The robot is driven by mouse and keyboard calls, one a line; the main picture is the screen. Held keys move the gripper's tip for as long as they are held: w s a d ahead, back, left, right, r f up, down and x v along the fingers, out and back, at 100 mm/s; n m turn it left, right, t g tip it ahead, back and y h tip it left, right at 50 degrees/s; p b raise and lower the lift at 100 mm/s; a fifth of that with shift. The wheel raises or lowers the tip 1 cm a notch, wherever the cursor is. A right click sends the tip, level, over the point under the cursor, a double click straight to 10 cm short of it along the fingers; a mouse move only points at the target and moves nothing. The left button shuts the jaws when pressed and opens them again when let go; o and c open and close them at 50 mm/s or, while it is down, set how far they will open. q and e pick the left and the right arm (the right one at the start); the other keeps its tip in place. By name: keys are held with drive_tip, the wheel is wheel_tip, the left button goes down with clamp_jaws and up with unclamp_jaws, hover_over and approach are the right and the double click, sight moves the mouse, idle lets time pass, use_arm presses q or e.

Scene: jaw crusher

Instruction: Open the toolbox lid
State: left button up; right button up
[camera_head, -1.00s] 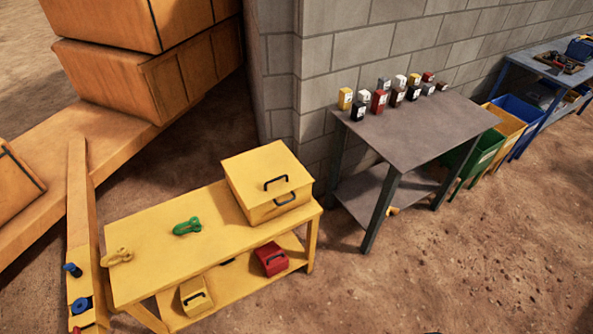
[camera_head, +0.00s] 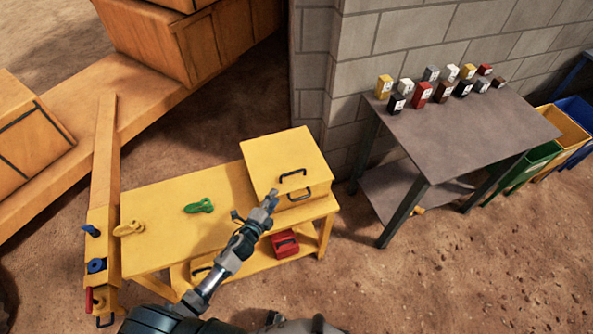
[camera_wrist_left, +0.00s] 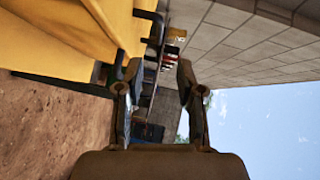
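The yellow toolbox (camera_head: 275,155) stands on the right end of the yellow bench, its lid down. My left gripper (camera_head: 270,201) is at the toolbox's front, just left of the front handle, and does not appear to hold anything. In the left wrist view its two fingers (camera_wrist_left: 156,85) are spread apart. The yellow toolbox side (camera_wrist_left: 75,35) fills the upper left there, with a dark handle (camera_wrist_left: 150,16) near the fingers. My right gripper is not in view.
A grey table (camera_head: 455,125) with several small boxes stands right, by the block wall (camera_head: 350,50).

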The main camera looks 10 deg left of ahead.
sight(294, 172)
use_arm(q)
drive_tip(key=x, duration=0.3)
drive_tip(key=d+x, duration=0.1)
drive_tip(key=x, duration=0.6)
drive_tip(key=shift+w+d+b, duration=0.25)
drive_tip(key=shift+d+b, duration=0.05)
drive_tip(key=shift+b, duration=0.05)
drive_tip(key=w, duration=0.3)
drive_tip(key=shift+w+a+f+b, duration=0.1)
drive_tip(key=shift+a+f+b, duration=0.1)
drive_tip(key=shift+f+b, duration=0.1)
drive_tip(key=shift+w+a, duration=0.15)
drive_tip(key=shift+w, duration=0.2)
drive_tip(key=shift+d, duration=0.35)
drive_tip(key=shift+c, duration=1)
drive_tip(key=shift+d, duration=0.15)
clamp_jaws()
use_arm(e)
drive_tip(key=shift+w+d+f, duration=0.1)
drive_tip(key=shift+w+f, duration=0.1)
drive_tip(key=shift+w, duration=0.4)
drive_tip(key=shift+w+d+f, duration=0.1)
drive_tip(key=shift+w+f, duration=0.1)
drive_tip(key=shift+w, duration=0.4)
